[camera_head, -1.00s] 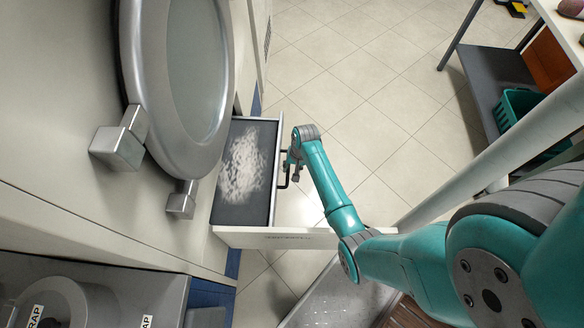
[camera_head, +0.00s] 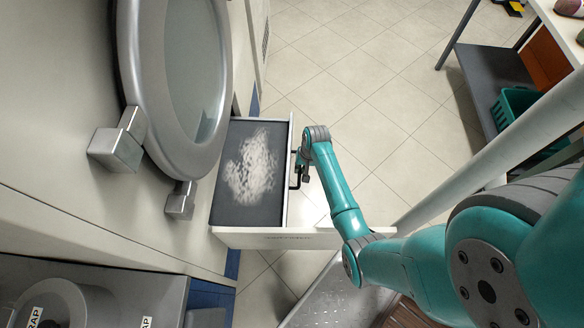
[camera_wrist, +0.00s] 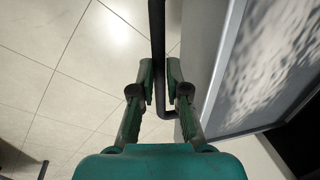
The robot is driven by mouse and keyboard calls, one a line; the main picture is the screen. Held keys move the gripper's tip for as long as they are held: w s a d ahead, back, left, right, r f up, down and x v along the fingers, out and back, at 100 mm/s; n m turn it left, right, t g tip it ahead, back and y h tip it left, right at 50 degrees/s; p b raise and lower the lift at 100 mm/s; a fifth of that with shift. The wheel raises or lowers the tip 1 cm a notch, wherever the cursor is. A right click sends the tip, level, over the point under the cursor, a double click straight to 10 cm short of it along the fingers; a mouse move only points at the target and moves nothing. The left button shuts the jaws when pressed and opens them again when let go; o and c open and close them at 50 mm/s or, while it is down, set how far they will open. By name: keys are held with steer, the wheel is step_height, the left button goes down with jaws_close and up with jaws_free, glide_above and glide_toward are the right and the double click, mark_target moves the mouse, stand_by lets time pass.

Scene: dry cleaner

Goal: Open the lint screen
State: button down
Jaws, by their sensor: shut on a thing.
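The lint screen (camera_head: 240,208) is a dark tray in a pale drawer frame, with fluffy grey-white lint on it. It is pulled out from the machine below the round door. Its black bar handle (camera_head: 296,172) is on the drawer's outer side. In the wrist view the handle (camera_wrist: 157,45) runs between the green fingers of my gripper (camera_wrist: 160,92), and the screen's pale outer face and lint-covered mesh (camera_wrist: 275,65) are to the right. In the head view my gripper (camera_head: 302,168) is at the handle, its fingers partly hidden by the wrist.
The machine's round metal door (camera_head: 190,85) and its hinge block (camera_head: 115,150) are above the drawer's left side. Clear tiled floor (camera_head: 370,75) lies to the right. A shelf table (camera_head: 485,75) with a green basket (camera_head: 515,105) stands at the far right.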

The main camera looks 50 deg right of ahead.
steer(key=s+d, duration=0.2)
steer(key=s, duration=0.1)
steer(key=shift+s+f, duration=0.15)
steer(key=shift+s, duration=0.05)
steer(key=c, duration=1.2)
jaws_free()
steer(key=shift+w+d, duration=0.1)
steer(key=r, duration=0.4)
steer(key=s+d+r, duration=0.1)
steer(key=r, duration=0.7)
steer(key=shift+s+d, duration=0.2)
steer(key=shift+s, duration=0.15)
